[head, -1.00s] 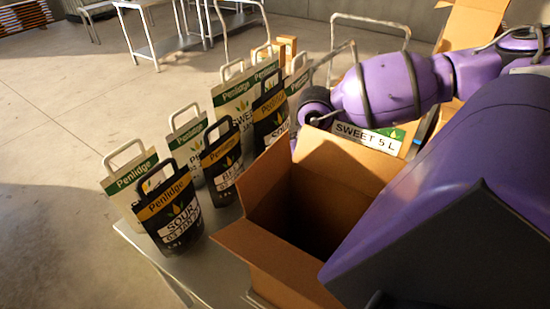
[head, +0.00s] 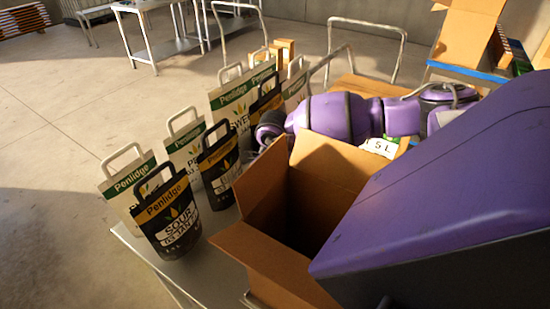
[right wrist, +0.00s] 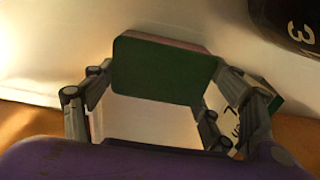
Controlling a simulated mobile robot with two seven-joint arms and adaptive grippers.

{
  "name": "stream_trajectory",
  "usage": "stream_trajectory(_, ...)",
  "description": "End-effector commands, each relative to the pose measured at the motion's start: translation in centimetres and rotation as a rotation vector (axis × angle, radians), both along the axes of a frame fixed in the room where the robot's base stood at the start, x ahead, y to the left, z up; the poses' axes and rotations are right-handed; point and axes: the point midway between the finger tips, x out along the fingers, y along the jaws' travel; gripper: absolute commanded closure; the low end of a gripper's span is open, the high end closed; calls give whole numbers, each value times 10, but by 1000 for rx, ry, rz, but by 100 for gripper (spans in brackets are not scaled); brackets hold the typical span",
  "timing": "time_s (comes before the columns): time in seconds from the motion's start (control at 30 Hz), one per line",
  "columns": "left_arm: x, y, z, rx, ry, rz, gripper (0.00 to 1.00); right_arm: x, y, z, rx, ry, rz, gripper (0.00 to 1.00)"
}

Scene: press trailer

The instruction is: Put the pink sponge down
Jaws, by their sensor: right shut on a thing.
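The pink sponge (right wrist: 165,72) shows in the right wrist view with its dark green face towards the camera and a thin pinkish top edge. My right gripper (right wrist: 163,84) is shut on it, with a finger at each side. A pale surface lies behind the sponge; I cannot tell whether they touch. In the head view my right arm reaches in from the right, behind the open cardboard box, with its wrist by the dark bags. The right gripper's fingers and the sponge are hidden there. My left gripper is not in view.
An open cardboard box (head: 262,250) stands at the table's front. Several Penlidge bags, such as a black one (head: 170,222), stand upright left of it on the grey table (head: 205,262). A label ending in "5 L" (head: 381,147) shows beneath my arm. Metal rails stand behind.

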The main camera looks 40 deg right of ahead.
Motion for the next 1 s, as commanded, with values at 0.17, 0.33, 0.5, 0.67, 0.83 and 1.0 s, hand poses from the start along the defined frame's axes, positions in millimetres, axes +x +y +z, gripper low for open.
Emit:
stream_trajectory(0.17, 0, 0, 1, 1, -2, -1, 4, 3, 0, 2, 0, -6, 0, 33)
stream_trajectory(0.33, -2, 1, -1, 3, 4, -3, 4, 2, 0, -2, 0, -4, 0, 33)
stream_trajectory(0.5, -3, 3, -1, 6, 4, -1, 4, 2, 0, -1, 0, -5, 0, 4)
stream_trajectory(0.67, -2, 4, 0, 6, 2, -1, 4, 2, 0, -1, -1, -5, 0, 4)
stream_trajectory(0.83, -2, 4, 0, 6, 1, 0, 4, 2, 0, 0, 0, -6, 0, 4)
stream_trajectory(1.0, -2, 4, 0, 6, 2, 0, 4, 3, -1, 11, -1, -7, 0, 4)
